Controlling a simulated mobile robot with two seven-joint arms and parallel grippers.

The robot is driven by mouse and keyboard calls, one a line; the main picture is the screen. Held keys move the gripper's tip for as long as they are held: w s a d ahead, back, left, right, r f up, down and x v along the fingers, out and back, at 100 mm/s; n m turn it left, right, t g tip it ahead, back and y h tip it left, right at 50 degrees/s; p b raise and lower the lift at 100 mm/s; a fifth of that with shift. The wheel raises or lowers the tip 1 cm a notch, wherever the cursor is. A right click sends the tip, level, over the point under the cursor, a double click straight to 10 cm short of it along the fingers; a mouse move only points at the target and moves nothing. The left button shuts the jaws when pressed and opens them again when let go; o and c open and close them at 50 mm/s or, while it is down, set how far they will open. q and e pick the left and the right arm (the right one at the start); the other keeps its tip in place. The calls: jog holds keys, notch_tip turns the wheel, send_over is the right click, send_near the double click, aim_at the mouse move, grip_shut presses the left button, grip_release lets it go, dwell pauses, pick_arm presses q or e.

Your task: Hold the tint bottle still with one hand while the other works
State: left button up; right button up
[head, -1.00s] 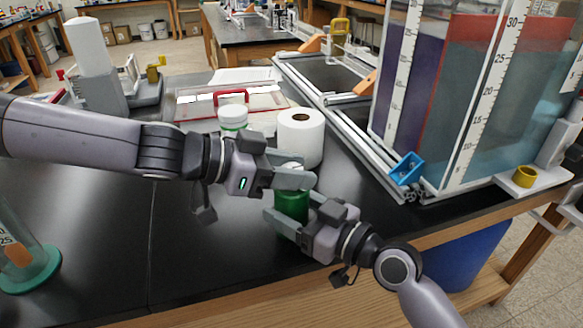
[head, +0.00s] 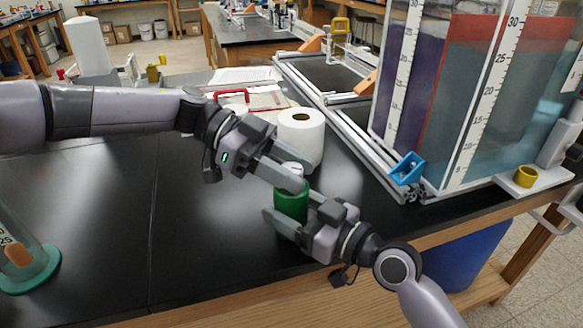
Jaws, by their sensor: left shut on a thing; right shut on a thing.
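The tint bottle (head: 291,203) is green and stands upright near the front edge of the black bench. My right gripper (head: 293,211) is shut around its body, one finger on each side, low over the bench. My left gripper (head: 291,174) is just above, shut on the bottle's white cap (head: 293,167). The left fingers hide most of the cap, so I cannot tell whether it sits loose or tight.
A white paper roll (head: 301,138) stands close behind the bottle. A large tank (head: 470,110) with ruler strips and a metal extrusion frame (head: 345,125) fill the right. A teal-based cylinder (head: 30,270) stands at the front left. The bench's middle left is clear.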

aim_at(291, 167)
pick_arm(q)
jog(key=shift+w+d+r+m+g+y, duration=0.1)
jog(key=shift+m+g+y, duration=0.35)
jog(key=shift+m+g, duration=0.45)
jog(key=shift+w+r+m+g+y, duration=0.1)
jog(key=shift+m+g+y, duration=0.35)
jog(key=shift+m+g, duration=0.45)
jog(key=shift+m+g+y, duration=0.3)
jog(key=shift+m+g, duration=0.1)
jog(key=o, duration=1)
jog(key=shift+s+f, duration=0.15)
notch_tip(291, 167, up, 10)
jog(key=shift+r, duration=0.1)
